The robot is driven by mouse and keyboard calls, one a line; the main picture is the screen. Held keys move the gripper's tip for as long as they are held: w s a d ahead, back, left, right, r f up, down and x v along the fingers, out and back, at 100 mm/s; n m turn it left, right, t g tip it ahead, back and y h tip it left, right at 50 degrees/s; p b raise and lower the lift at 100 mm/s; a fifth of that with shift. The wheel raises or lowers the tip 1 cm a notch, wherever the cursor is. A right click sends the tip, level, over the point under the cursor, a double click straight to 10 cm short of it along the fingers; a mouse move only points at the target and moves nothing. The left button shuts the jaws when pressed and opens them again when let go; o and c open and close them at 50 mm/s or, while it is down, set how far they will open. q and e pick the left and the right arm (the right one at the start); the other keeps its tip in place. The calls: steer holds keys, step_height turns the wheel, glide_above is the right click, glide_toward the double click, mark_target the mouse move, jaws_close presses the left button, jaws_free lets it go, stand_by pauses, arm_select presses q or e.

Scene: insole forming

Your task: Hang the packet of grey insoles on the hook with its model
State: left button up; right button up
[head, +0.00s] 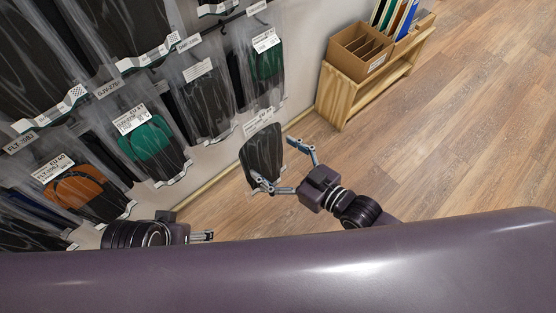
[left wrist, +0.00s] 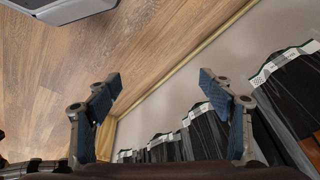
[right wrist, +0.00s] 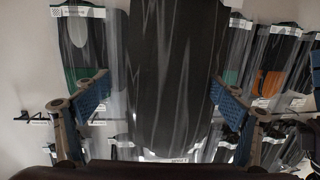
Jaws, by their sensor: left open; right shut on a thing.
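A dark grey insole packet (head: 264,155) in clear film, with a pale label at its top, hangs upright at my right gripper (head: 284,168), in front of the wall. In the right wrist view the packet (right wrist: 172,70) fills the middle between the fingers (right wrist: 160,98), which are shut on it. Its label is too small to read. My left gripper (head: 205,236) is low by the wall, partly hidden by my body; in the left wrist view it (left wrist: 160,82) is open and empty. A black hook (right wrist: 50,112) with a small tag sticks out at the left of the right wrist view.
Packets with green (head: 147,139), orange (head: 75,188) and dark insoles hang in rows on the wall, with model tags. A wooden shelf (head: 340,96) with a cardboard box (head: 357,50) stands at the back right. The wooden floor (head: 470,130) is clear on the right.

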arm_select(q)
steer(key=shift+f+b, duration=0.25)
steer(key=shift+b, duration=0.85)
arm_select(e)
steer(key=shift+w+r+x, duration=0.1)
steer(key=shift+r+x, duration=0.1)
steer(key=shift+x, duration=0.75)
steer(key=shift+w+r+x, duration=0.1)
steer(key=shift+r+x, duration=0.05)
steer(key=shift+x, duration=0.8)
steer(key=shift+w+r+x, duration=0.1)
steer(key=shift+r+x, duration=0.1)
steer(key=shift+x, duration=0.75)
steer(key=shift+d, duration=0.1)
steer(key=shift+r, duration=0.1)
